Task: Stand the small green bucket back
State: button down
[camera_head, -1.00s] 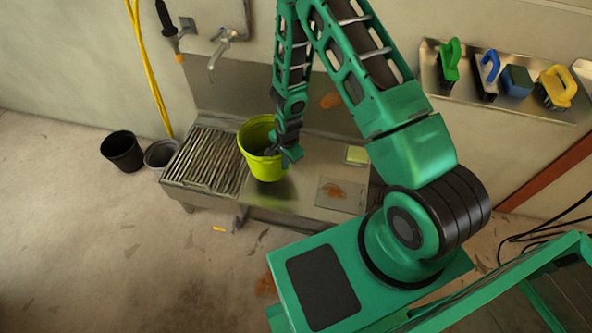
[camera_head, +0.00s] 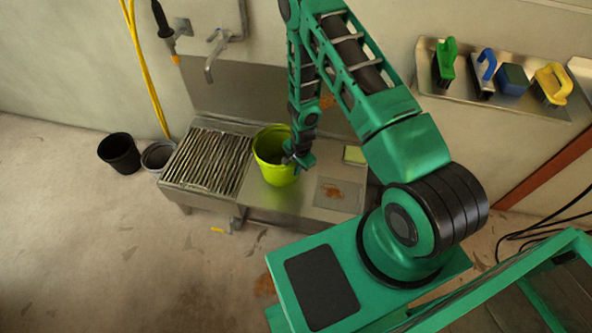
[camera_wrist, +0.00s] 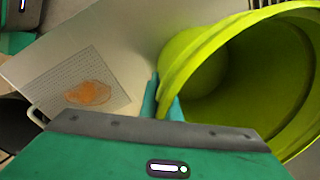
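The small green bucket (camera_head: 282,172) is yellow-green and nearly upright, mouth up, over the flat steel part of the sink bench (camera_head: 262,200). My gripper (camera_head: 298,160) is at its right rim. In the wrist view the bucket (camera_wrist: 205,60) fills the right side, and its wall lies between the teal fingers of my gripper (camera_wrist: 165,95), which are shut on it. I cannot tell whether the bucket's base touches the bench.
A ribbed grate (camera_head: 208,160) is left of the bucket. A drain plate with an orange stain (camera_head: 338,193) and a yellow-green sponge (camera_head: 354,154) are to the right. A tap (camera_head: 212,62) is above. Two dark buckets (camera_head: 120,152) stand on the floor. A shelf holds brushes (camera_head: 487,70).

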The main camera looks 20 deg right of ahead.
jog(key=shift+f, duration=0.1)
jog(key=c, duration=2)
grip_release()
jog(key=r, duration=0.4)
jog(key=s+r, duration=0.1)
jog(key=r, duration=0.7)
jog(key=shift+s+d+r, duration=0.1)
jog(key=shift+s+d, duration=0.15)
jog(key=shift+r, duration=0.1)
